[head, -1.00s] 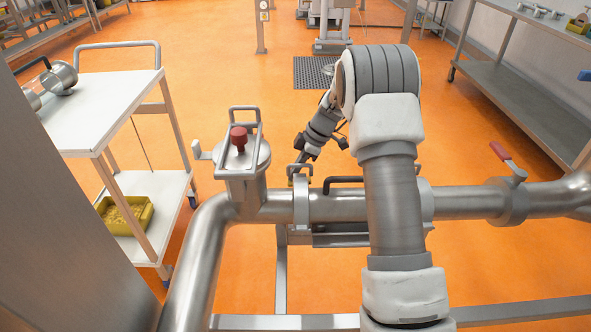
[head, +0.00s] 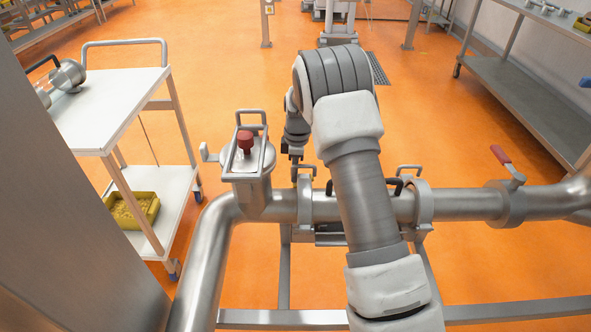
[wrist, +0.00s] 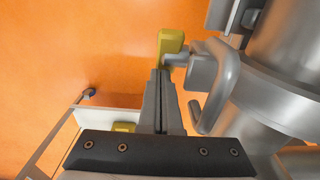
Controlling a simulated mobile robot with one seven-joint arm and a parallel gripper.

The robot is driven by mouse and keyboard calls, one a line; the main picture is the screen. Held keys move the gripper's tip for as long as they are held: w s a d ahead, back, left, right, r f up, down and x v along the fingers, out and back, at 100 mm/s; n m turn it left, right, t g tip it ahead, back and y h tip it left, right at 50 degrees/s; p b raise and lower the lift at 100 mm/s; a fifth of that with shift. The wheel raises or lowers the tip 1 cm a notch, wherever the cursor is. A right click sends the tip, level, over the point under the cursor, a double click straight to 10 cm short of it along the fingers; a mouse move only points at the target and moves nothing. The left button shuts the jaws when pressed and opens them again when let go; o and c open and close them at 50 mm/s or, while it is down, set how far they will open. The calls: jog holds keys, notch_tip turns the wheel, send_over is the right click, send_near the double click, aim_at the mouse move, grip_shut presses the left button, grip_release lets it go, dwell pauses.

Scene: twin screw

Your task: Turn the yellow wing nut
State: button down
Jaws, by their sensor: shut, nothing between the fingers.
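The yellow wing nut (wrist: 171,42) shows near the top middle of the wrist view, on a grey bolt end beside a pipe clamp (wrist: 228,85). One yellow wing extends toward the top. My gripper (wrist: 160,73) is shut and empty, its tips just below and left of the nut's lower end. I cannot tell whether they touch it. In the head view my gripper (head: 294,157) is small and partly hidden, behind the pipe by the left clamp (head: 305,200). The nut is too small there to make out clearly.
A steel pipe (head: 460,204) runs across the front, with a second clamp (head: 425,203) and a red-handled valve (head: 508,165). A capped vessel with a red knob (head: 245,142) stands left of the clamp. A white cart (head: 120,95) stands at left.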

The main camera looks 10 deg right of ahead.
jog(key=shift+a+f+h, duration=0.1)
jog(key=shift+h, duration=0.3)
jog(key=shift+a+f+p, duration=0.1)
jog(key=shift+f+p, duration=0.1)
jog(key=shift+p, duration=0.25)
dwell(1.5)
